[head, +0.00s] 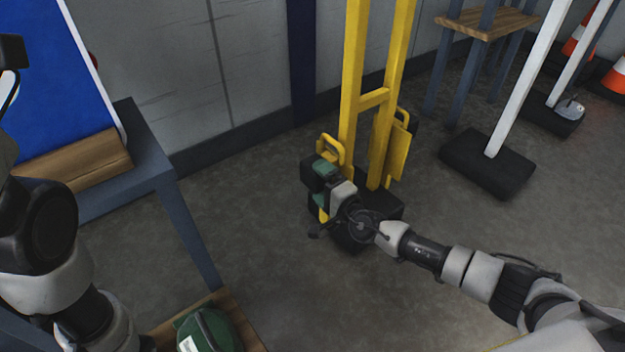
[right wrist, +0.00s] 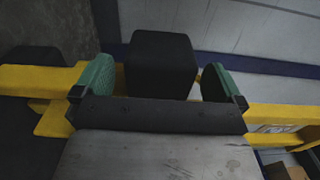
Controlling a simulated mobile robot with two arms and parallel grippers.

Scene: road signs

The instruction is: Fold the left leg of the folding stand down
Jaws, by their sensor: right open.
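The folding stand (head: 366,95) is yellow, with two tall uprights joined by a crossbar, standing on a black base. Its left leg (head: 331,146), yellow with a looped handle, shows low on the left upright, partly hidden by my gripper. My right gripper (head: 325,168) is at this left leg, with green finger pads. In the right wrist view the open fingers (right wrist: 157,82) stand either side of a black block (right wrist: 162,62). A yellow bar (right wrist: 275,117) runs across behind them. Contact cannot be told. My left arm shows at the left edge, its gripper outside the picture.
A yellow plate with a handle (head: 398,150) is at the stand's right side. A blue sign (head: 60,70) leans on a grey-blue table (head: 150,160) at left. A white post with a black base (head: 487,163) stands right. A green object (head: 208,330) lies at bottom. Floor between is clear.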

